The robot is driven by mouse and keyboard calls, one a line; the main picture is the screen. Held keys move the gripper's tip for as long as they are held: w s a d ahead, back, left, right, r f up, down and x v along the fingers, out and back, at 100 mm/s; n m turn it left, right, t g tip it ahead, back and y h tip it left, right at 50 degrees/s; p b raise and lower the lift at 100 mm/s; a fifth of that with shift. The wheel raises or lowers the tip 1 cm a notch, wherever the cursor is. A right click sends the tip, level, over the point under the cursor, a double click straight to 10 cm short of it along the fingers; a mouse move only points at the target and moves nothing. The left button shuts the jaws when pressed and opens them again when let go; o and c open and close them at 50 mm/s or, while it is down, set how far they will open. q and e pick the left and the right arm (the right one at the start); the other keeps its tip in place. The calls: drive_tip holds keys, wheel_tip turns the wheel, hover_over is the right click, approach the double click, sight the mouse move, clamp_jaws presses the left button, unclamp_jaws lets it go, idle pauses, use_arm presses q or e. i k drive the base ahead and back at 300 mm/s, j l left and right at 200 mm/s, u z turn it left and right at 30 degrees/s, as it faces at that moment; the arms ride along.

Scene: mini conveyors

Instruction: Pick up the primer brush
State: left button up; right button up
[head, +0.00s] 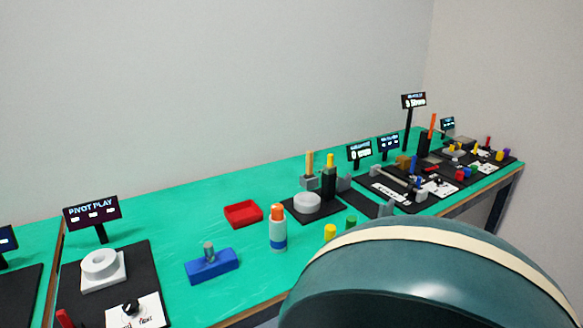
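I cannot tell for certain which thing is the primer brush. In the head view, an orange-yellow upright stick (309,162) stands in a grey holder, and a yellow-topped stick (330,160) stands in a dark holder beside it. Both are at the back of a black mat with a round white piece (306,203). A white bottle with an orange cap and blue band (278,236) stands upright in front. A blue block with a grey cylinder on top (212,264) lies to its left. Neither of my grippers is in view.
A red tray (243,222) sits on the green table (180,222). A "Pivot Play" sign (92,212) and a white ring piece (101,268) are at left. Crowded stations fill the right end. A large rounded shape hides the lower right. Green surface around the tray is clear.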

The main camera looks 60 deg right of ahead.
sight(310, 154)
drive_tip(key=k+l+u, duration=0.25)
drive_tip(key=l, duration=0.2)
drive_tip(key=k+l+u, duration=0.45)
drive_tip(key=k+l, duration=0.65)
